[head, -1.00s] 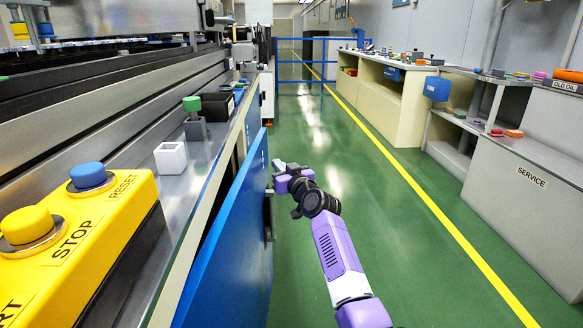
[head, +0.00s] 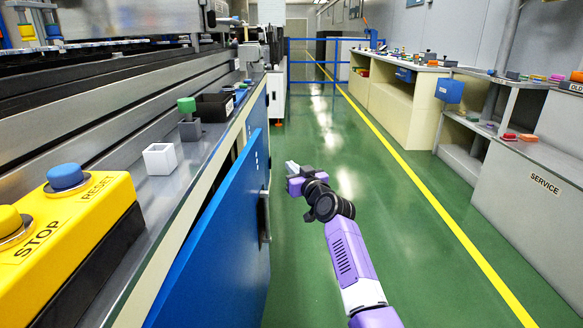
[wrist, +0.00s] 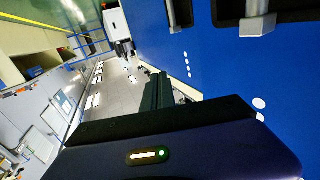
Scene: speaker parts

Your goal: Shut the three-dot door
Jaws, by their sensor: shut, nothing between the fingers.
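A blue door (head: 225,235) stands ajar at an angle from the machine front on the left in the head view. It has a dark bar handle (head: 265,215) and small white dots near its top far corner, too small to count there. My gripper (head: 291,167) is shut and empty, just right of the door's far edge, with a strip of green floor showing between them. In the wrist view, blue panel surface (wrist: 220,70) fills the right, with two bar handles, a small group of white dots and larger dots partly hidden by my gripper's body. My fingers (wrist: 158,90) show dark there.
A yellow button box (head: 75,215), a white open box (head: 160,158) and a dark bin (head: 213,107) sit on the machine ledge. The green floor right of the door is clear up to the service counter (head: 510,190). A blue rail (head: 310,62) crosses the aisle ahead.

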